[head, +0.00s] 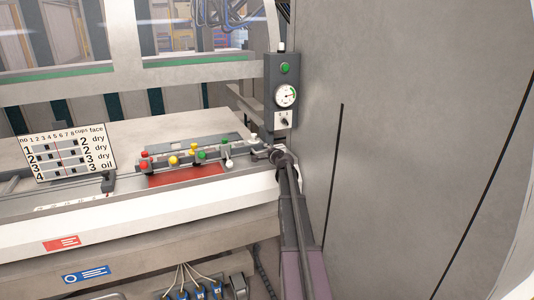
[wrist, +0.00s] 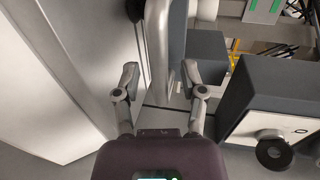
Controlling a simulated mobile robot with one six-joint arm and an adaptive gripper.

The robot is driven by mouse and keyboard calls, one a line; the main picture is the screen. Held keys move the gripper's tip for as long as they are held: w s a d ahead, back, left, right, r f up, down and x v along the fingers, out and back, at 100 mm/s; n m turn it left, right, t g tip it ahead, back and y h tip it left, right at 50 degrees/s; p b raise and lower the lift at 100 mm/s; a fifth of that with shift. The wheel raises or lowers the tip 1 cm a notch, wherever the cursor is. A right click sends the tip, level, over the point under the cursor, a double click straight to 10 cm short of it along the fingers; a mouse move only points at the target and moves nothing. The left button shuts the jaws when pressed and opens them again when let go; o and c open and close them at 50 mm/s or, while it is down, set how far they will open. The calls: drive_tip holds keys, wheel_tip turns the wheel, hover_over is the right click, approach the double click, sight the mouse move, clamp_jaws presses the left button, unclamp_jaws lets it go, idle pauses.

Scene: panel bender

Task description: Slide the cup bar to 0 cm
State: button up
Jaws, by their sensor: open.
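I cannot tell for certain which part is the cup bar. A grey bar with red, yellow, green and white knobs (head: 195,153) lies along the machine bed in the head view. A dark block (head: 108,184) sits left of it on a rail, above faint scale marks (head: 68,204) too small to read. My gripper (head: 281,157) is at the right end of the bed, beside the knobbed bar's right end. In the wrist view my gripper (wrist: 160,82) is open, with its fingers apart and nothing held. A pale upright part (wrist: 158,45) shows beyond the fingers.
A control box (head: 283,95) with a green button, gauge and switch stands just above my gripper. A large grey cabinet wall (head: 410,120) closes off the right side. A chart (head: 70,152) headed "cups" and "face" stands at the bed's left. Its surface behind the bar is clear.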

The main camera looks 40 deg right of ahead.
sight(263, 147)
clamp_jaws()
drive_tip(key=shift+r+x, duration=0.25)
drive_tip(key=shift+x, duration=0.9)
drive_tip(key=shift+r+x, duration=0.2)
drive_tip(key=shift+x, duration=0.9)
unclamp_jaws()
